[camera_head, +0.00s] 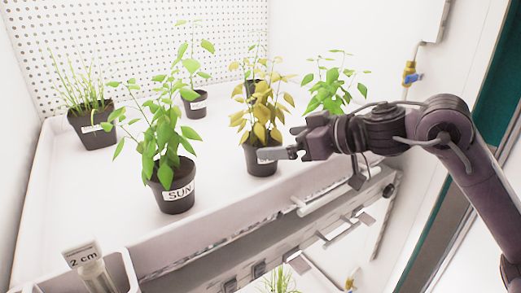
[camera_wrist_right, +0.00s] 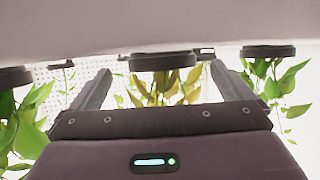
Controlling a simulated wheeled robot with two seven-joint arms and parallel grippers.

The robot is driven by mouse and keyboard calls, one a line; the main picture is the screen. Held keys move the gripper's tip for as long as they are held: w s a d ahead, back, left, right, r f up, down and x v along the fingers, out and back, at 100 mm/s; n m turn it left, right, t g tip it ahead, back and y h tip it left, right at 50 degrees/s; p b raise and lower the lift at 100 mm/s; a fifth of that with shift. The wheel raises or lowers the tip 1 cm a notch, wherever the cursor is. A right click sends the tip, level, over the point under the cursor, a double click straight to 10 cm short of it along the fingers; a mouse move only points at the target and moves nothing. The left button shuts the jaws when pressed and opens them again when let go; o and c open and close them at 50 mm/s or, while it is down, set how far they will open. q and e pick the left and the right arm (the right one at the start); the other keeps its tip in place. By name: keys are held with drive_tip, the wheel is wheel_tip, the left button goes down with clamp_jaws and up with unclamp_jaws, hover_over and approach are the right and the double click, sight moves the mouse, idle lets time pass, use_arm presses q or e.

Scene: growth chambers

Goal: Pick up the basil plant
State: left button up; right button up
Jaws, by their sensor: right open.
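Several potted plants stand on the white shelf, and I cannot tell by a readable label which is the basil. A yellow-leaved plant (camera_head: 262,115) in a dark pot (camera_head: 262,166) is right at my right gripper (camera_head: 277,154). The gripper is open, its fingers at the pot's height, partly covering the label. In the right wrist view, which is upside down, a dark pot (camera_wrist_right: 163,62) with yellowish leaves (camera_wrist_right: 165,88) shows between the two spread fingers. Whether the fingers touch the pot cannot be told. My left gripper is not in view.
A green plant labelled "SUN..." (camera_head: 175,195) stands left of the yellow one. Other green plants (camera_head: 194,103) (camera_head: 335,85) and a grass-like plant (camera_head: 92,128) stand behind. A rail (camera_head: 180,240) runs along the shelf's front edge. A "2 cm" marked piece (camera_head: 83,258) is front left.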

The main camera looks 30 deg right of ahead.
sight(263, 145)
drive_tip(key=p+x, duration=0.1)
drive_tip(key=x, duration=0.2)
drive_tip(key=shift+w+a+f+p, duration=0.1)
drive_tip(key=shift+w+a+p, duration=0.1)
drive_tip(key=shift+p, duration=0.1)
drive_tip(key=shift+p+x, duration=0.4)
drive_tip(key=shift+x, duration=0.55)
drive_tip(key=shift+f, duration=0.25)
drive_tip(key=shift+c, duration=1)
drive_tip(key=c, duration=0.9)
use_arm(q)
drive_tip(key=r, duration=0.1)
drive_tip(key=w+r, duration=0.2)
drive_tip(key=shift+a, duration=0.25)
use_arm(e)
drive_tip(key=shift+r, duration=0.1)
drive_tip(key=shift+c, duration=0.5)
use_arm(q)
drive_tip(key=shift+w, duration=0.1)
use_arm(e)
drive_tip(key=shift+r, duration=0.1)
